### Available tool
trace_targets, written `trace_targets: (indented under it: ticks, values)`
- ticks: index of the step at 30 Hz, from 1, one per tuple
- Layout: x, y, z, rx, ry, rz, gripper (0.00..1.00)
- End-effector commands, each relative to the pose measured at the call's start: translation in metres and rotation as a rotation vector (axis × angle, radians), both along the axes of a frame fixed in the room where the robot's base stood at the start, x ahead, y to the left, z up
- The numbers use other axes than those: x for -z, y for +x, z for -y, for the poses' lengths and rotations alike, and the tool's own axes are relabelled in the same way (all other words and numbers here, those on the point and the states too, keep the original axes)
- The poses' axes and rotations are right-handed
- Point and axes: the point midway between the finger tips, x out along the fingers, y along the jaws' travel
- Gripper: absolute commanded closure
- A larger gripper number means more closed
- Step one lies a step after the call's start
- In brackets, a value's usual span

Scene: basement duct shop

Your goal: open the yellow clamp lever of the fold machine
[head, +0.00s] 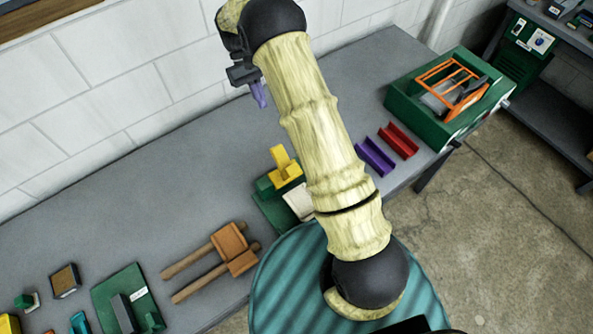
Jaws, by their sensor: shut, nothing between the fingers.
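A green machine with an upright yellow lever (283,165) stands on the grey bench, left of the middle of my arm. I take it to be the fold machine (264,187); my arm hides part of it. A pale plate shows at its right side. My gripper (258,97) hangs at the upper left end of my arm, near the wall. It has purple fingertips, is shut and empty. It is apart from the yellow lever, up and to the left of it in the picture.
Purple and red channel pieces (398,140) lie right of my arm. A green machine with an orange frame (452,85) stands at the bench's right end. A wooden-handled tool (225,250) and a green base (125,298) lie left. The bench (150,190) is clear along the wall.

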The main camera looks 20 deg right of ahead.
Motion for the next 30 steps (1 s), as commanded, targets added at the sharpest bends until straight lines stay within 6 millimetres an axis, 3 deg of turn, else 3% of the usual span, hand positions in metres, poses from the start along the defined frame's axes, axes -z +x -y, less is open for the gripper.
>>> trace_targets:
  ticks: [11,24,30]
  values:
    - [-0.001,-0.065,0.035,0.105,0.064,0.303,1.0]
    - [0.021,-0.184,0.063,0.233,0.109,0.651,1.0]
    - [0.03,-0.219,0.068,0.267,0.117,0.744,1.0]
